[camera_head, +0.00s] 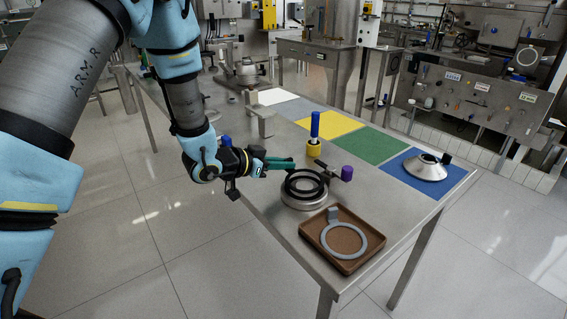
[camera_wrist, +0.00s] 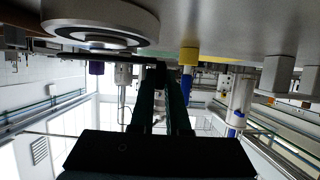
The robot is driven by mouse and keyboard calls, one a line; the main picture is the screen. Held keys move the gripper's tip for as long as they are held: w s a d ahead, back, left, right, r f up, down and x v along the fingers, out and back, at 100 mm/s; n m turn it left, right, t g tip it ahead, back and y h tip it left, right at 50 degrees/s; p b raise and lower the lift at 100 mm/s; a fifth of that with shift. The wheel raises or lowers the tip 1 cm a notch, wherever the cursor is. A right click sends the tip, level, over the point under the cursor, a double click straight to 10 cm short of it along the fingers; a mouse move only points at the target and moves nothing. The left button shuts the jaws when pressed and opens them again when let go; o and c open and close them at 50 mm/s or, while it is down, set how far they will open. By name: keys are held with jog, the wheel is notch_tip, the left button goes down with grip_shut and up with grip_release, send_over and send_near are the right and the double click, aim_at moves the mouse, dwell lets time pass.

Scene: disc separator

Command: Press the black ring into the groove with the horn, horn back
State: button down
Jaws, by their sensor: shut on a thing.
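The black ring (camera_head: 305,184) lies on the round metal part (camera_head: 303,200) near the table's front edge; whether it sits in the groove I cannot tell. The metal part also shows at the top left of the wrist view (camera_wrist: 125,18). My gripper (camera_head: 294,163) comes in from the left with green fingers, level and just behind the ring. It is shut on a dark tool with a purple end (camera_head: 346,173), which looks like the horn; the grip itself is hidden. The purple end shows left of the fingers in the wrist view (camera_wrist: 97,68).
A yellow holder with a blue upright piece (camera_head: 314,150) stands behind the gripper. A brown tray (camera_head: 370,258) with a grey ring-shaped part (camera_head: 327,241) lies front right. A metal cone (camera_head: 425,170) sits on the blue mat (camera_head: 398,172). The green mat (camera_head: 370,147) is clear.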

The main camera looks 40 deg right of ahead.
jog(key=shift+f+b, duration=0.85)
jog(key=shift+f, duration=0.15)
dwell(0.7)
jog(key=c, duration=0.8)
grip_release()
jog(key=b+v, duration=0.2)
jog(key=v, duration=0.8)
jog(key=shift+a+r, duration=0.3)
jog(key=shift+a, duration=0.05)
notch_tip(320, 180, up, 4)
jog(key=p, duration=0.3)
jog(key=shift+f, duration=0.15)
